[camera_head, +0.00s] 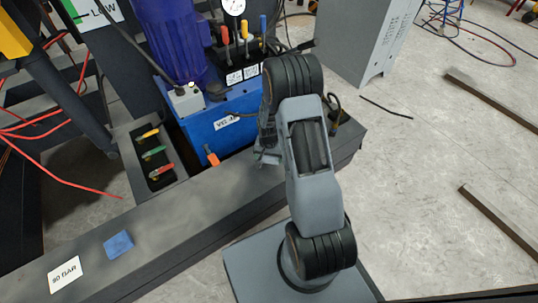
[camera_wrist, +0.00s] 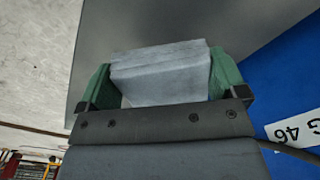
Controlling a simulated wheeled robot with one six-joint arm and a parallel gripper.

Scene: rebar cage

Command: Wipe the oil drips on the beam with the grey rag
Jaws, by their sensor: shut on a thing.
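My gripper (camera_wrist: 161,72) has green fingers, shut on the grey rag (camera_wrist: 160,82), which looks like a thick folded pad between them. The dark grey beam (camera_head: 200,215) runs from lower left to the right of centre in the head view. A plain grey surface behind the rag in the wrist view is probably its top (camera_wrist: 150,25). In the head view my arm hides the rag and most of my gripper at the beam's right part. I cannot tell whether the rag touches the beam. I cannot make out clear oil drips; my arm covers part of the beam.
A blue cloth (camera_head: 118,244) and a "90 BAR" card (camera_head: 64,274) lie on the beam's left part. A blue hydraulic unit (camera_head: 222,125) and a tray of coloured-handled tools (camera_head: 150,165) stand behind it. A grey cabinet (camera_head: 365,35) stands farther back. Floor at right holds metal bars (camera_head: 490,98).

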